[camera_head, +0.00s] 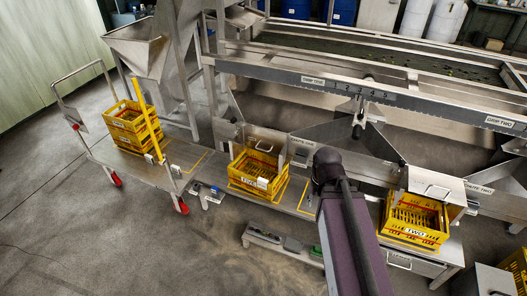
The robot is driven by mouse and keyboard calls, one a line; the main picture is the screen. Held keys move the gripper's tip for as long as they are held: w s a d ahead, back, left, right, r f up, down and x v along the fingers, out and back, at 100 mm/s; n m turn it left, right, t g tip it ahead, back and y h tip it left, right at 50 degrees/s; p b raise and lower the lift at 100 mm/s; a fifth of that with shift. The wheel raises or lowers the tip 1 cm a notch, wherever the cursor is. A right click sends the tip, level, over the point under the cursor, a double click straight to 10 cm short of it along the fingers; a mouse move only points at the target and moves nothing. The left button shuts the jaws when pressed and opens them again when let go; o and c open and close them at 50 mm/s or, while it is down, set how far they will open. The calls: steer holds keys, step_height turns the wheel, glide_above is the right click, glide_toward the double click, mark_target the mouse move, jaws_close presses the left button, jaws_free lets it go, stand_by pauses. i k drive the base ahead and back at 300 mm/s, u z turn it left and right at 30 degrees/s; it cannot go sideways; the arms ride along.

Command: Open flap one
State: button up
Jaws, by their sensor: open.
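Flap one appears to be the steel plate with a bar handle (264,146) at the mouth of the left chute, left of a small label that seems to read chute one (303,141). It looks down across the chute mouth, but its exact angle is hard to tell. A yellow crate (258,184) stands just below it. My purple arm rises from the bottom, its dark joint right of that crate. My gripper does not show; it is out of sight beyond or behind the arm.
Right of my arm, a second plate with a handle (437,189) sits over a yellow crate marked TWO (415,232). A low rail (284,246) lies before the bench. Floor at lower left is clear.

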mark_target(261, 139)
steer(key=u, duration=0.05)
steer(key=i, duration=1)
